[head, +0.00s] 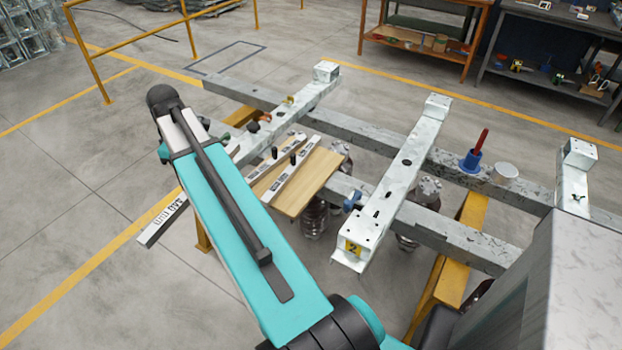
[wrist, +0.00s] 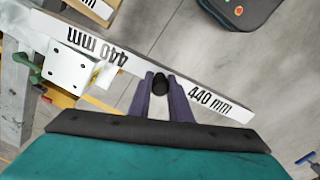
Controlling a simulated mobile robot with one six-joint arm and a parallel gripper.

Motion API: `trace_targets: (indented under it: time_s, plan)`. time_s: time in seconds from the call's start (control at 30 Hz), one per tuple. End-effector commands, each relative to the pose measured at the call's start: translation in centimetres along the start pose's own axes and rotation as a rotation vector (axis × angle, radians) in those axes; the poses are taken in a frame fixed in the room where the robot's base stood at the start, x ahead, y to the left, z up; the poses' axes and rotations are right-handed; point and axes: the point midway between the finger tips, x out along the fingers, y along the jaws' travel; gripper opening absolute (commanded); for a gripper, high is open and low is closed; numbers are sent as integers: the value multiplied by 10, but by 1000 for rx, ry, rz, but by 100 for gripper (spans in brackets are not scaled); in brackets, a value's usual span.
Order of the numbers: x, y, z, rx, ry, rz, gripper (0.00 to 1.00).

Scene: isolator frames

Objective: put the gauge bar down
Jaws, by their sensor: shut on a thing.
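The held gauge bar (wrist: 215,103) is a long pale bar marked 440 mm at both ends of its face. My gripper (wrist: 160,83) is shut on the black knob at its middle in the wrist view. In the head view one end of the bar (head: 163,222) sticks out left of my teal arm, apparently over open floor; the arm hides the rest and my gripper. Two similar bars with black knobs, a nearer bar (head: 297,171) and a farther bar (head: 278,158), lie side by side on a wooden board (head: 317,183).
A grey steel frame with white crossbeams (head: 395,185) stands right of my arm on yellow supports. A blue holder with a red handle (head: 474,155) and a white cup (head: 506,171) sit on it. In the wrist view a green-handled clamp (wrist: 30,68) is near the bar's left part.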

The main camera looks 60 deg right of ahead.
Motion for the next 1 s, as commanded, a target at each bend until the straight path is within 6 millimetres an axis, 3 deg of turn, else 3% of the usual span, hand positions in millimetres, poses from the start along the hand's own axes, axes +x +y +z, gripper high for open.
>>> trace_targets:
  time_s: [0.2,0.5,1.0]
  plan:
    - [12,34,54,23,1,1,0]
    - [26,69,129,50,0,0,0]
    - [46,100,241,86,0,1,0]
